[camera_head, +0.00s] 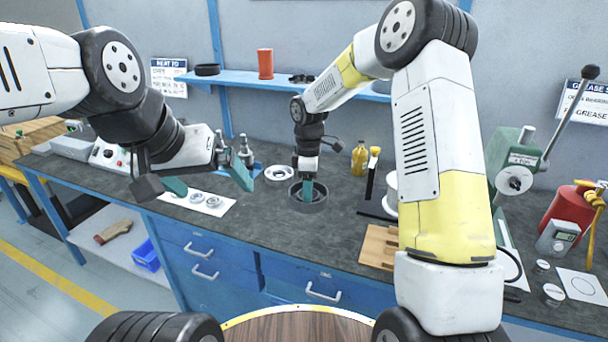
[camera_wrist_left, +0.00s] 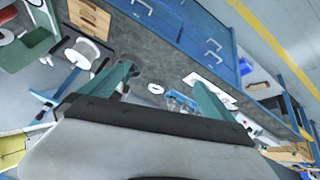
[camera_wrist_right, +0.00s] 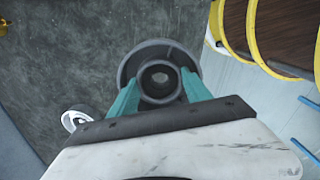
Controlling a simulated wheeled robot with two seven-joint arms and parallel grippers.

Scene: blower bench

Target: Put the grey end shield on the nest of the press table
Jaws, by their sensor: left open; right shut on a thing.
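The grey end shield (camera_head: 308,205) is a dark round dish with a central hub. It shows in the right wrist view (camera_wrist_right: 134,66) between the fingers. My right gripper (camera_head: 308,188) points down and is shut on its hub (camera_wrist_right: 160,80). The end shield is at or just above the bench top; I cannot tell whether it touches. My left gripper (camera_head: 208,180) is open and empty, over the bench's left part. The green press (camera_head: 512,160) stands at the right end of the bench. Its table and nest are mostly hidden behind my right arm in the head view.
A white ring (camera_head: 278,173) lies left of the end shield. Bearings (camera_head: 197,198) lie on a white sheet below my left gripper. A yellow bottle (camera_head: 360,158), a black stand (camera_head: 371,190) and a wooden block (camera_head: 379,245) lie between the end shield and the press.

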